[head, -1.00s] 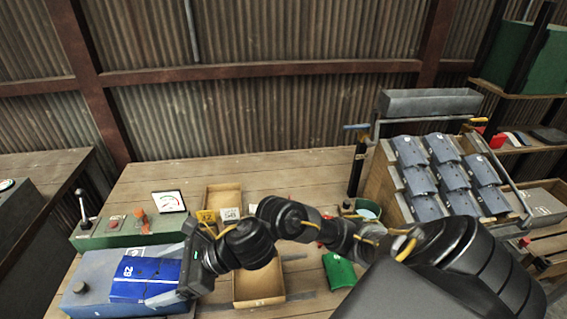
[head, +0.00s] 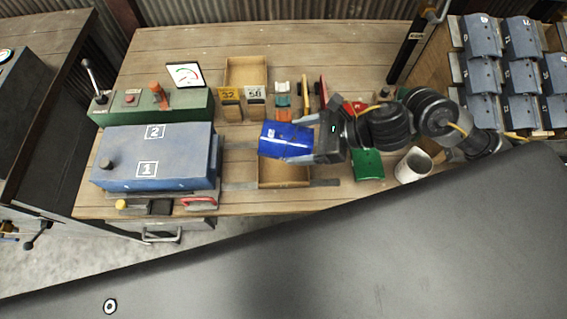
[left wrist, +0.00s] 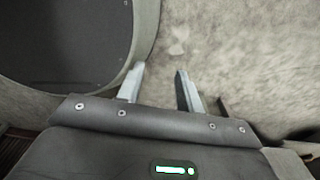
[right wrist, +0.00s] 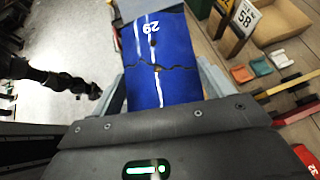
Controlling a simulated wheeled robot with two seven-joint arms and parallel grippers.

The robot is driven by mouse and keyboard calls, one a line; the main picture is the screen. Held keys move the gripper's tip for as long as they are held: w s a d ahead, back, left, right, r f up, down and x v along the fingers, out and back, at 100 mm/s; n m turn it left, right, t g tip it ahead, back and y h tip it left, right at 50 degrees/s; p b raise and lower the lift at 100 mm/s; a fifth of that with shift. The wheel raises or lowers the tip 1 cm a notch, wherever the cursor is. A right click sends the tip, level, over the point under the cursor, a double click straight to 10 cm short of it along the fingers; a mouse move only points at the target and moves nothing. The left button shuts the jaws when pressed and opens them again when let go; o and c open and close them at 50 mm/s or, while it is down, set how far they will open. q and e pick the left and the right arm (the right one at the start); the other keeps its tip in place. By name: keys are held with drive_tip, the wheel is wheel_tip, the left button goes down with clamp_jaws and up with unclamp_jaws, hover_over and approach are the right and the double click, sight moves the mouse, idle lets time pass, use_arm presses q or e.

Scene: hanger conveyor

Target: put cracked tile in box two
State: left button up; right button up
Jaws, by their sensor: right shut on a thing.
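My right gripper (head: 300,140) is shut on a blue tile (head: 283,139). In the right wrist view the tile (right wrist: 158,60) bears the number 29, and a dark jagged crack runs across it between the fingers. The tile is held above the front open wooden box (head: 284,176), partly covering it. Another open wooden box (head: 245,72) lies farther back. I cannot read a box number on either. My left gripper (left wrist: 160,85) is open and empty over pale floor; it is outside the head view.
Tags 32 and 58 (head: 255,94) stand between the boxes. A green tile (head: 368,164) and a white cup (head: 412,165) lie right; racked grey tiles (head: 481,36) stand beyond.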

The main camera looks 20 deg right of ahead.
drive_tip(key=s+d+f+n+g+b, duration=0.1)
drive_tip(key=s+d+f, duration=0.1)
drive_tip(key=s+d, duration=0.15)
drive_tip(key=s+d+f+n+g, duration=0.1)
drive_tip(key=s+d+f+g, duration=0.15)
drive_tip(key=s, duration=0.25)
drive_tip(key=b, duration=0.2)
hover_over(280, 164)
drive_tip(key=s+d, duration=0.2)
drive_tip(key=d, duration=0.2)
drive_tip(key=shift+t+h, duration=0.3)
drive_tip(key=shift+t, duration=0.05)
drive_tip(key=f, duration=0.9)
drive_tip(key=shift+w, duration=0.2)
use_arm(q)
drive_tip(key=f, duration=0.1)
drive_tip(key=w+f, duration=0.1)
drive_tip(key=f, duration=0.1)
drive_tip(key=shift+w+d+f, duration=0.1)
drive_tip(key=shift+d+f, duration=0.1)
drive_tip(key=shift+f, duration=0.1)
use_arm(e)
drive_tip(key=shift+w+f, duration=0.25)
drive_tip(key=shift+f, duration=0.2)
